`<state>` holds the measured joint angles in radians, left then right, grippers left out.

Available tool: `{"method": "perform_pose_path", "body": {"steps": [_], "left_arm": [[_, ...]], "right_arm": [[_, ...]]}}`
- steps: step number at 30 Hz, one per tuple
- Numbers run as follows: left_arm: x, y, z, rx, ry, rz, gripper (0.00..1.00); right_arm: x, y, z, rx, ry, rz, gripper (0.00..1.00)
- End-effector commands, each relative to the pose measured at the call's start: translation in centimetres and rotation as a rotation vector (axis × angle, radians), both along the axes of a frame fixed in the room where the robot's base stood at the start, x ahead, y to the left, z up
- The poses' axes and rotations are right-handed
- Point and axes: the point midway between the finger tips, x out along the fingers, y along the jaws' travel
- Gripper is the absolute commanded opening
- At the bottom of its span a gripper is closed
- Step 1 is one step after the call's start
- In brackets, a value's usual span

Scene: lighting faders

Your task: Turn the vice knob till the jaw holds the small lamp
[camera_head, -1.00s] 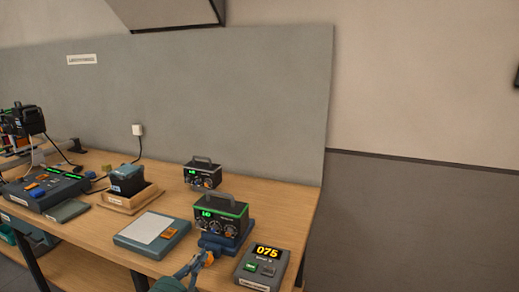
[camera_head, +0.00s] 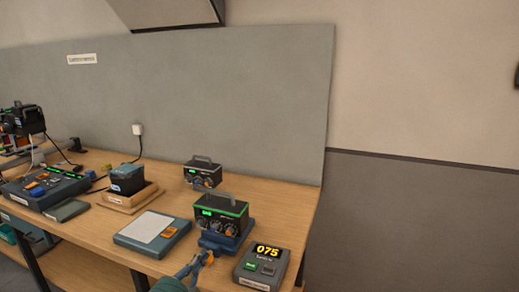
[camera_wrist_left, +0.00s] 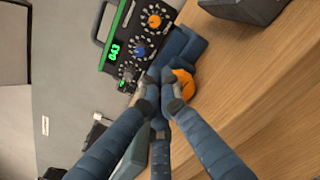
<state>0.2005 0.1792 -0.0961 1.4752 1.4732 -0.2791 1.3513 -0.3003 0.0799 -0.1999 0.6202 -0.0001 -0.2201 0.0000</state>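A dark blue vice-like block (camera_head: 240,240) with an orange knob (camera_head: 208,258) stands near the table's front edge. A black box with green trim, a handle, dials and a green display (camera_head: 222,218) sits at this block. I cannot tell whether this box is the small lamp, and the jaw gap is not clear. My left gripper (camera_head: 198,264) is at the knob. In the left wrist view, its blue fingertips (camera_wrist_left: 160,84) are close together, and one overlaps the left side of the orange knob (camera_wrist_left: 185,84). Whether they clamp it is unclear. My right gripper is not in view.
A console reading 075 (camera_head: 262,265) stands close on the right. A flat grey pad (camera_head: 150,233) lies to the left, and a similar dial box (camera_head: 203,172) stands behind. A wooden tray (camera_head: 118,203) holds a dark box. Bare table lies right of the dial boxes.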

Motion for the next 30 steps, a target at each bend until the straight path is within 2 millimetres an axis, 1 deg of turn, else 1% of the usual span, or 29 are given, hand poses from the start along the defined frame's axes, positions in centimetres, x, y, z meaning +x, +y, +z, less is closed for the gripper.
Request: {"method": "perform_pose_path", "body": {"steps": [1,8,21,23,30], "left_arm": [[-0.3,-0.5,-0.9,0.001,0.014,-0.008,0.00],[-0.6,-1.1,-1.5,0.003,0.019,-0.009,0.00],[-0.9,-1.2,-0.7,0.003,0.018,-0.005,0.00],[-1.3,-1.0,-0.7,0.004,0.017,-0.004,0.00],[-3.9,0.0,-0.4,0.002,0.012,-0.003,0.00]], "right_arm": [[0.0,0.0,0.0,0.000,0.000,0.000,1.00],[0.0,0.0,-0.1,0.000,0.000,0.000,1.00],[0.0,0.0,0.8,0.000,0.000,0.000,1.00],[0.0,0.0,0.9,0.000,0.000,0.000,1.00],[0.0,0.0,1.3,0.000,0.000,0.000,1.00]]}}
